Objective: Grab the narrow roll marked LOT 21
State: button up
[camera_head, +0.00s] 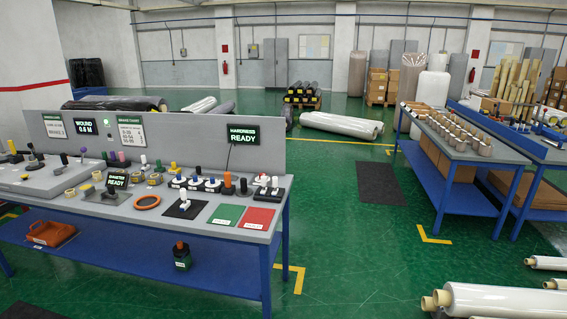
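No mark reading LOT 21 can be made out on any roll. At the lower right lies a thick white wrapped roll (495,300) with tan core ends. Beside it, cut off by the right edge, are a narrow white roll (548,263) and another narrow roll end (557,284), both with tan cores. Farther back, large white wrapped rolls (341,125) lie on the green floor. My gripper is not in view.
A grey-topped workbench (262,226) with blue legs, small tools and green and red pads fills the left. A blue table (462,151) with several small tan rolls stands at right. Black mats (378,184) lie on the floor. The green floor between the benches is open.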

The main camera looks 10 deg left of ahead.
aim_at(154, 179)
jog(key=i, duration=1.4)
jog(key=i+z, duration=0.15)
jog(key=i, duration=1.25)
jog(key=i+z, duration=0.2)
jog(key=i, duration=0.75)
jog(key=i+j+z, duration=0.2)
jog(key=i, duration=0.7)
jog(key=i+u, duration=0.8)
jog(key=i+l+u, duration=0.2)
jog(key=i+u, duration=0.2)
jog(key=i+j+u, duration=0.2)
jog(key=u, duration=0.25)
jog(key=i+j+u, duration=0.25)
jog(key=u, duration=0.25)
jog(key=i+j+u, duration=0.15)
jog(key=i+u, duration=0.15)
jog(key=u, duration=0.15)
jog(key=i+u, duration=0.25)
jog(key=u, duration=0.2)
jog(key=i+l+u, duration=0.1)
jog(key=i+u, duration=0.15)
jog(key=u, duration=0.25)
jog(key=i+l+u, duration=0.2)
jog(key=u, duration=0.25)
jog(key=i+u, duration=0.45)
jog(key=i+l+u, duration=0.25)
jog(key=i+u, duration=0.2)
jog(key=i, duration=0.2)
